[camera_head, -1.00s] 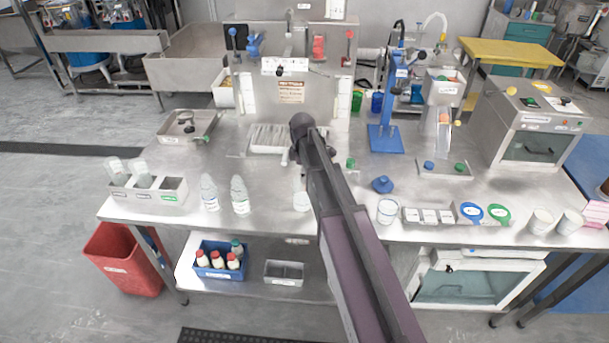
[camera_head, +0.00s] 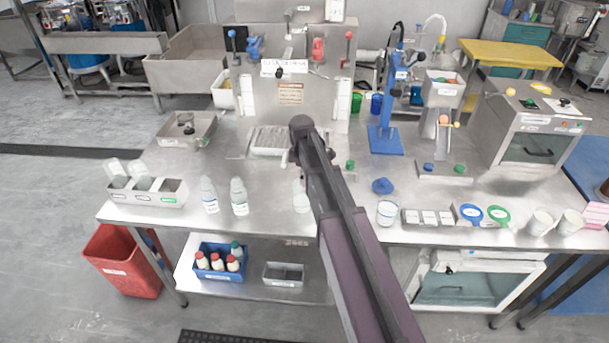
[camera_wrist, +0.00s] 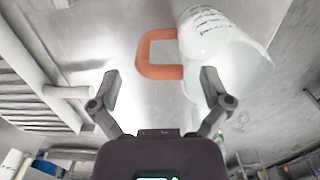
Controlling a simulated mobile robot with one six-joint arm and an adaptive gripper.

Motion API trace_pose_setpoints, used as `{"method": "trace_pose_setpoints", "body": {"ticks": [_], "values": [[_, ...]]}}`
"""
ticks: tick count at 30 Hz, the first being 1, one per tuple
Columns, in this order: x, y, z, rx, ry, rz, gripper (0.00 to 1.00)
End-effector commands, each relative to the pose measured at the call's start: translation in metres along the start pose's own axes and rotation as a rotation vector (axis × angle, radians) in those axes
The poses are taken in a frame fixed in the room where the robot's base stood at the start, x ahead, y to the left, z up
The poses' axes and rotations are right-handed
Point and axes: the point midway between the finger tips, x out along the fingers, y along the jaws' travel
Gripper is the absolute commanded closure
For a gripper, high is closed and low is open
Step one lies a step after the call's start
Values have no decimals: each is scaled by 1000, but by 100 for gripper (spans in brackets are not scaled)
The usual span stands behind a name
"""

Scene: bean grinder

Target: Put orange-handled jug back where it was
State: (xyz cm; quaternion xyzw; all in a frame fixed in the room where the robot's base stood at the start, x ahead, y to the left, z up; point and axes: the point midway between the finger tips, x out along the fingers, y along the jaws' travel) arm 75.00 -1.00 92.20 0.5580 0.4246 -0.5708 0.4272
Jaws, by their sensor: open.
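The orange-handled jug is a pale, translucent vessel (camera_wrist: 225,52) with black print in the upper right of the wrist view. Its orange loop handle (camera_wrist: 144,55) points left, toward the space ahead of my fingers. In the head view a pale vessel (camera_head: 301,200), apparently this jug, stands at the table's front, left of my arm; its handle is not visible there. My gripper (camera_wrist: 160,77) is open, with its fingers spread on either side of the handle's line. The right fingertip overlaps the jug's outline. I cannot tell whether it touches.
Two clear bottles (camera_head: 210,196) and a bottle rack (camera_head: 146,190) stand left on the metal table (camera_head: 340,225). A clear cup (camera_head: 387,213), blue knob (camera_head: 382,186), and blue and green scoops (camera_head: 471,213) lie right of my arm. A drain grate (camera_head: 268,141) lies behind.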

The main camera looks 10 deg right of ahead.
Motion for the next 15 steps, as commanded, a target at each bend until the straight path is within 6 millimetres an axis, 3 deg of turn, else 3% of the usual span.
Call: {"method": "trace_pose_setpoints", "body": {"ticks": [15], "values": [[-34,0,0,0,0,0,2]]}}
